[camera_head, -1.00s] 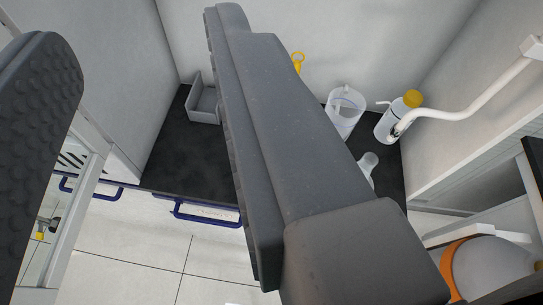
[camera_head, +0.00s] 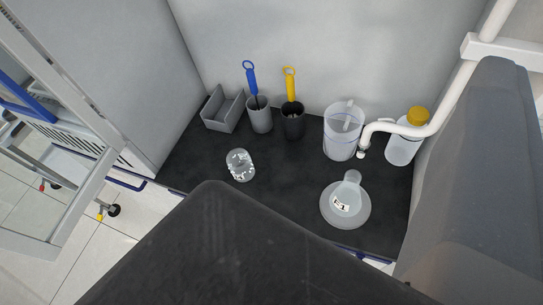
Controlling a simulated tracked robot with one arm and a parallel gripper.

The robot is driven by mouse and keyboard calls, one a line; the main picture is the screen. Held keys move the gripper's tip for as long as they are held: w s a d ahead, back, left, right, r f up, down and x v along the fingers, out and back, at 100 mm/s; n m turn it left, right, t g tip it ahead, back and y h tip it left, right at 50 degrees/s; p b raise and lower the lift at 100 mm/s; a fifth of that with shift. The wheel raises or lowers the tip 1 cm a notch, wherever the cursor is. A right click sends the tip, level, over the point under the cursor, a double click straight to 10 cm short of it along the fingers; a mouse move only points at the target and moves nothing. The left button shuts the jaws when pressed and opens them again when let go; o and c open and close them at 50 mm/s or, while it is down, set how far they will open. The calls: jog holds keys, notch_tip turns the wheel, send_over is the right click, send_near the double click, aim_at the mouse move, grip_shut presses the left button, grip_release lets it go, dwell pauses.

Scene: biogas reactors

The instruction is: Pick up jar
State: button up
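A small clear jar (camera_head: 240,165) with black-and-white marks stands on the dark counter (camera_head: 195,160), left of the middle. Nothing touches it. A large dark part of mine covers the bottom middle of the view, and a grey part of mine covers the right edge. I cannot make out both fingertips or the gap between them, so how far my gripper is open is unclear. No part of mine is seen touching the jar.
Behind the jar stand a grey open box (camera_head: 223,112), a grey cup with a blue-handled brush (camera_head: 250,82), a dark cup with a yellow-handled brush (camera_head: 290,85) and a clear pitcher (camera_head: 343,130). A labelled flask (camera_head: 345,203) and a yellow-capped bottle (camera_head: 403,148) are on the right.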

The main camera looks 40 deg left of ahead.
jog(key=shift+s+d, duration=0.15)
jog(key=shift+d, duration=0.25)
jog(key=o, duration=0.5)
jog(key=shift+a, duration=0.1)
jog(key=o, duration=0.4)
jog(key=w+a+f+n+y, duration=0.1)
jog(key=w+a+f, duration=0.2)
jog(key=w+f, duration=0.4)
notch_tip(320, 180, down, 2)
jog(key=shift+f+g, duration=0.1)
jog(key=shift+g, duration=0.2)
jog(key=n+g+y+b, duration=0.1)
jog(key=n+g+y, duration=0.3)
jog(key=n+y, duration=0.35)
send_near(237, 169)
jog(key=w, duration=0.1)
jog(key=shift+m, duration=0.35)
jog(key=x, duration=0.4)
jog(key=b+x, duration=0.1)
jog(key=x, duration=0.4)
jog(key=shift+s+a, duration=0.15)
jog(key=shift+a, duration=0.15)
jog(key=shift+f+b+x, duration=0.25)
jog(key=shift+b+x, duration=0.15)
jog(key=shift+x, duration=0.75)
jog(key=shift+f+b+x, duration=0.2)
jog(key=shift+b+x, duration=0.2)
jog(key=shift+x, duration=0.7)
